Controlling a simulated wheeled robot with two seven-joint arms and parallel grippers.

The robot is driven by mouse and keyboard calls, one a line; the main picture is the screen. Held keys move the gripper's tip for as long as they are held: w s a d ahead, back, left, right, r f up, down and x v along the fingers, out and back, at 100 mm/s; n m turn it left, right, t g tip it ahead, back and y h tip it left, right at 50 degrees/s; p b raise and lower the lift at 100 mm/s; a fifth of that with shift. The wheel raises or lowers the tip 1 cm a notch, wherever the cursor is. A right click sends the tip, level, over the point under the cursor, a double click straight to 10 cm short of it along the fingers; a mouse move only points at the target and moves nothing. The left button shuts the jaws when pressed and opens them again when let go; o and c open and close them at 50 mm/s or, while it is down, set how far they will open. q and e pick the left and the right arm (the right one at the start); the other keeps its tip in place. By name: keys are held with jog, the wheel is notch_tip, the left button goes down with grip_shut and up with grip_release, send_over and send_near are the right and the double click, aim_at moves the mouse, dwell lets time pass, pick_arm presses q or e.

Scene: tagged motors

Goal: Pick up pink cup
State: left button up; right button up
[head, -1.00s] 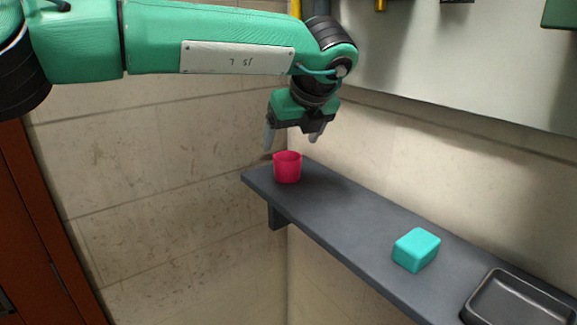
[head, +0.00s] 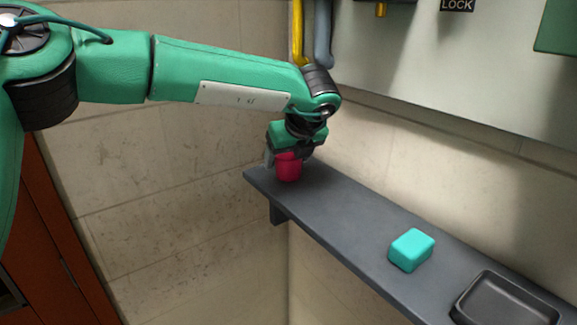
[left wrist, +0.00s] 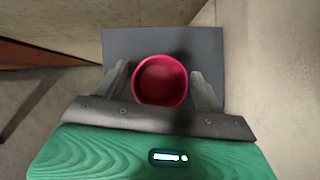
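The pink cup (head: 288,168) stands upright near the far left end of the dark grey shelf (head: 335,205). My left gripper (head: 290,158) is lowered over it, with the fingers down at the cup's sides. In the left wrist view, the cup (left wrist: 161,80) shows from above with its opening up. The two fingers of the left gripper (left wrist: 163,88) are spread, one on each side of the cup. A small gap shows on both sides. My right gripper is in neither view.
A turquoise block (head: 411,250) lies on the shelf, right of the cup. A dark tray (head: 458,312) is farther right. Stone walls stand close behind and left of the shelf. Yellow and grey pipes (head: 298,35) run down the wall above the gripper.

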pick_arm(q)
jog(key=c, duration=0.8)
jog(key=shift+o, duration=0.2)
